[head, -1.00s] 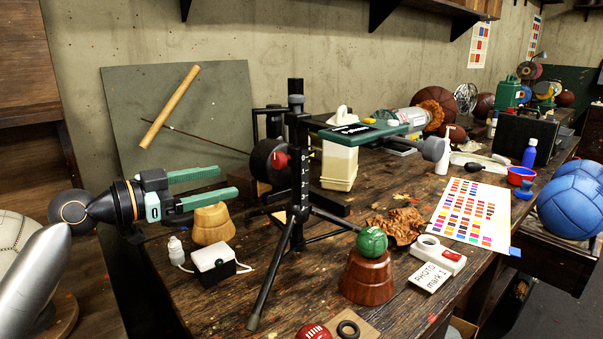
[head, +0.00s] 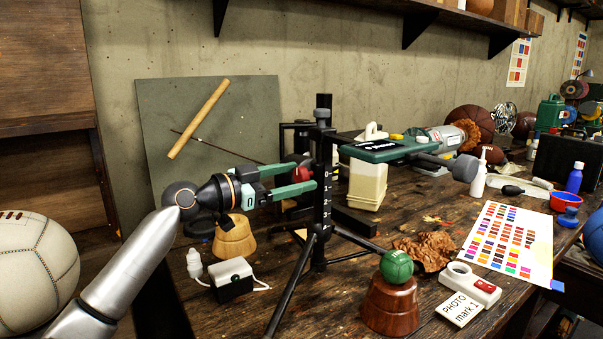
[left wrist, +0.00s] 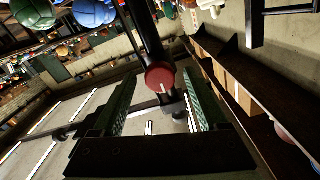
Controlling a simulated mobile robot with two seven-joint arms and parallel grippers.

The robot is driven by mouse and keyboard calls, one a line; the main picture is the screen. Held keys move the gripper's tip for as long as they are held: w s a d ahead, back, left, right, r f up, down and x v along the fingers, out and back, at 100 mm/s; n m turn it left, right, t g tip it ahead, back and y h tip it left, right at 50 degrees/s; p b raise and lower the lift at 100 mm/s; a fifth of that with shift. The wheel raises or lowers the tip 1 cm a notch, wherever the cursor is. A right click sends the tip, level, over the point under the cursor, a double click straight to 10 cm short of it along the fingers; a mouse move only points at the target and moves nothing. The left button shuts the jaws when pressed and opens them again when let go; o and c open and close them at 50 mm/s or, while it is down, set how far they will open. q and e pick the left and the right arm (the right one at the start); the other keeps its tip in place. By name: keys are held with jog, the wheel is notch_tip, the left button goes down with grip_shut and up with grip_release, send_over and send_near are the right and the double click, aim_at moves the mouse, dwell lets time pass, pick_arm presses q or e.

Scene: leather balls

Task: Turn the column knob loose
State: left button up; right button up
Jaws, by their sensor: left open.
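The black column (head: 323,205) stands upright on tripod legs on the workbench, with white numbered marks down its side. Its red knob (head: 302,174) shows between the green fingers of my left gripper (head: 312,173), partly hidden. In the left wrist view the round red knob (left wrist: 160,76) with a pale line on its face lies between and just beyond the open fingertips (left wrist: 158,73). A gap shows on each side of it, and I see no contact. My right gripper is not in view.
A green board (head: 215,130) leans behind.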

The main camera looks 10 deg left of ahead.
pick_arm(q)
jog(key=shift+x, duration=1.05)
grip_shut()
